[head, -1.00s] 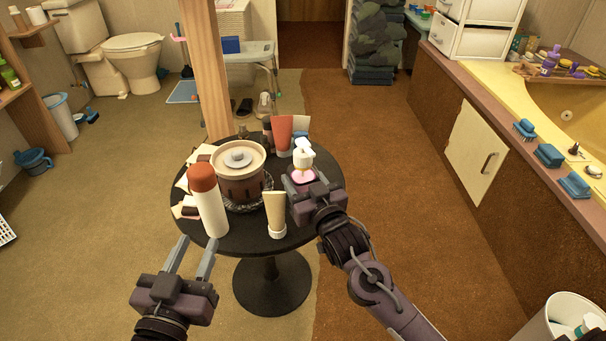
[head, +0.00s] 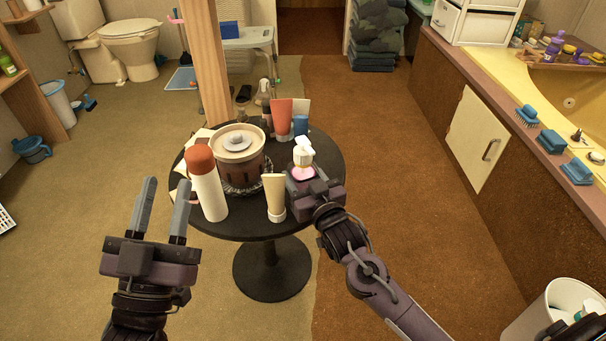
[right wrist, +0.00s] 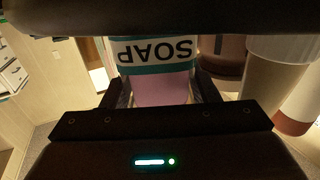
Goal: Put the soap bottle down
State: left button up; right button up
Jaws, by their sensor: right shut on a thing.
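The soap bottle (head: 303,157) has a white pump top and a pink body, and stands upright at the right side of the round black table (head: 250,229). In the right wrist view its label (right wrist: 155,52) reads SOAP upside down, between the two fingers. My right gripper (head: 304,181) is shut on the soap bottle. The bottle's base is hidden by the gripper, so I cannot tell whether it touches the tabletop. My left gripper (head: 165,207) is open and empty, left of the table and apart from it.
On the table are a red-capped white bottle (head: 206,184), a lidded brown pot (head: 239,160), a cream tube (head: 274,198), a red tube (head: 281,118) and a blue item (head: 301,125). A wooden post (head: 207,70) stands behind. The tub counter (head: 480,85) is at the right.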

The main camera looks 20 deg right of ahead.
jog(key=o, duration=0.9)
jog(key=shift+f, duration=0.1)
jog(key=shift+c, duration=0.2)
jog(key=o, duration=0.4)
jog(key=shift+s, duration=0.1)
